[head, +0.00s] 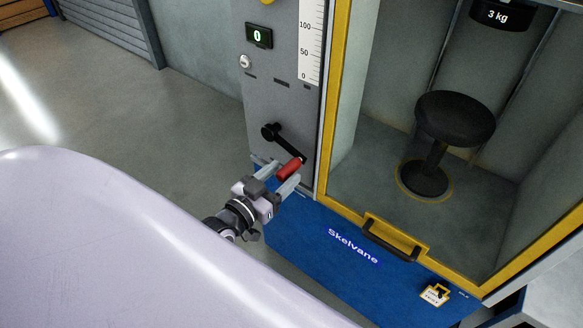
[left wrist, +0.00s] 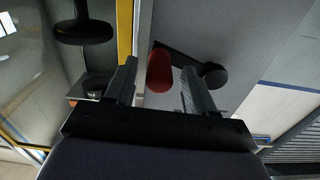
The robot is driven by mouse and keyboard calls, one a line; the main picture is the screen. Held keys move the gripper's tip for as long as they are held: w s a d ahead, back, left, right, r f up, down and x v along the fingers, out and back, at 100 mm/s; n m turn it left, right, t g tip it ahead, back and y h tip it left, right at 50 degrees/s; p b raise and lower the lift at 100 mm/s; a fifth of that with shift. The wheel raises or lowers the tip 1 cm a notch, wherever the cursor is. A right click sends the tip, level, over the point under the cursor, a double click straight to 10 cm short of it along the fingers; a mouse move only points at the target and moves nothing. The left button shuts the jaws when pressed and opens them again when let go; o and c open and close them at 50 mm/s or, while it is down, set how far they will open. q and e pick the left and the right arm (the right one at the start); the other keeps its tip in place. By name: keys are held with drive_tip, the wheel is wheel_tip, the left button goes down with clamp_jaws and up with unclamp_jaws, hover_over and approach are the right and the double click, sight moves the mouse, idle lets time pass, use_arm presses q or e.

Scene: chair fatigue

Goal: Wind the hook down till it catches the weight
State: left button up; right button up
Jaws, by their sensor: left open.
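A black crank with a red handle (head: 290,169) is on the grey front panel of the machine, its hub (head: 270,131) up and to the left of the handle. The red handle also shows in the left wrist view (left wrist: 160,70). My left gripper (head: 278,175) is open, with its fingers on either side of the red handle. In the left wrist view, gaps show between the handle and both fingers. The hook is not visible. My right gripper is not in view.
A black round stool (head: 455,120) stands on the chamber floor under the weight. Beside the crank are a display reading 0 (head: 259,35) and a white scale (head: 311,42). A black handle (head: 394,242) and a small switch (head: 437,294) are at the front.

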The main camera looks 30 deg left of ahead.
sight(291, 168)
use_arm(q)
drive_tip(key=shift+w+d, duration=0.2)
drive_tip(key=shift+w, duration=1.65)
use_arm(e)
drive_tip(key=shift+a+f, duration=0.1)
